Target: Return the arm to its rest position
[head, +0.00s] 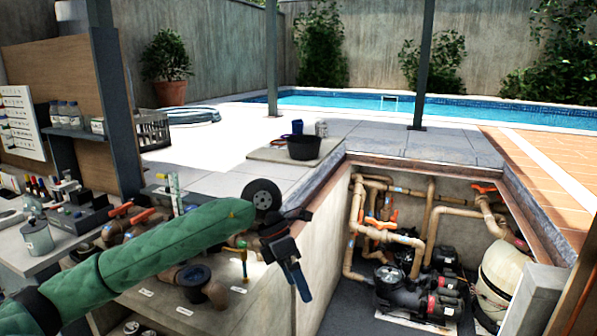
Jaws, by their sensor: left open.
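My left arm, in a green sleeve, comes in from the lower left of the head view. My left gripper (294,268) is at its end, pointing down and to the right, beside the pit wall. It is open, and I see nothing between its fingers. A dark round wheel-like part (262,198) shows just above the wrist; I cannot tell what it belongs to. My right gripper is not in view.
The pit (345,290) with pipes, a black pump (398,290) and a pale tank (505,280) lies to the right. A workbench with bottles, cans and valves stands at left. A black bucket (304,148) sits on a mat at the pit's far edge.

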